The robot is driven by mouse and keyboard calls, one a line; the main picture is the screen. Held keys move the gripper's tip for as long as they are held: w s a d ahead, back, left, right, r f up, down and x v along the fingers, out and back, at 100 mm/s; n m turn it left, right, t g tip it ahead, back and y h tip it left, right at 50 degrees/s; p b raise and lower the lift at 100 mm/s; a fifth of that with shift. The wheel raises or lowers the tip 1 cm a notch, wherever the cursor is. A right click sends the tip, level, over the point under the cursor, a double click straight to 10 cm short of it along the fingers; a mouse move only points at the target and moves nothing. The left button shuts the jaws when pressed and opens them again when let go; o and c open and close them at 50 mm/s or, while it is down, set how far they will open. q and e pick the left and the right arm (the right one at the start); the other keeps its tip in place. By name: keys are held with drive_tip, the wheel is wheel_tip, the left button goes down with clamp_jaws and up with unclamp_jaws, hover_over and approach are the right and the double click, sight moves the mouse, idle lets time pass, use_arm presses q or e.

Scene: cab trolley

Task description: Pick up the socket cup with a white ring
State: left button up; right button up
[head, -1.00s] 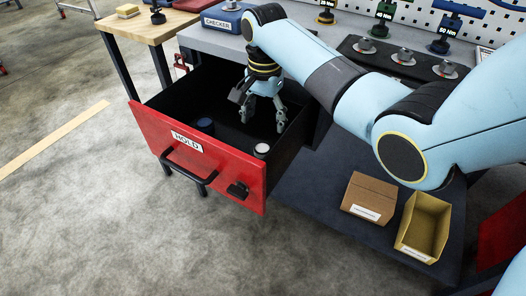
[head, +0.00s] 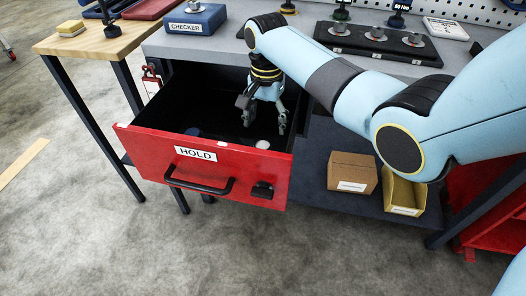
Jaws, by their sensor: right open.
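A small cup with a white top (head: 262,144) stands in the open red drawer marked HOLD (head: 225,160), near its front wall, which hides its lower part. A dark blue cup (head: 193,132) shows further left in the drawer, mostly hidden by the front wall. My right gripper (head: 264,125) reaches down into the drawer from above. Its fingers are spread and empty, behind the white-topped cup and apart from it. My left gripper is out of view.
A blue CHECKER box (head: 195,20) sits on the grey bench above the drawer. A dark tray with several round pieces (head: 376,36) lies at the back right. A brown carton (head: 352,172) and a yellow bin (head: 404,194) stand on the lower shelf.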

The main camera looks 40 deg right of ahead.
sight(263, 143)
drive_tip(key=shift+f, duration=0.75)
drive_tip(key=shift+a+f, duration=0.1)
drive_tip(key=shift+f, duration=0.2)
drive_tip(key=shift+a+f, duration=0.1)
drive_tip(key=shift+f, duration=0.2)
drive_tip(key=f, duration=0.1)
drive_tip(key=f+b, duration=0.1)
drive_tip(key=f, duration=0.1)
drive_tip(key=shift+s+a+f+b, duration=0.25)
drive_tip(key=shift+a+f+b, duration=0.05)
drive_tip(key=shift+a+f, duration=0.1)
drive_tip(key=shift+f, duration=0.45)
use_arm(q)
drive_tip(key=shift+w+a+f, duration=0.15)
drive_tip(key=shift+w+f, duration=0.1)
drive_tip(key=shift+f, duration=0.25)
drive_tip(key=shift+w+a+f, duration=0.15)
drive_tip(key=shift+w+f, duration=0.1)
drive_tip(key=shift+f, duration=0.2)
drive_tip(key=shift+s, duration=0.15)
use_arm(e)
drive_tip(key=shift+r, duration=0.1)
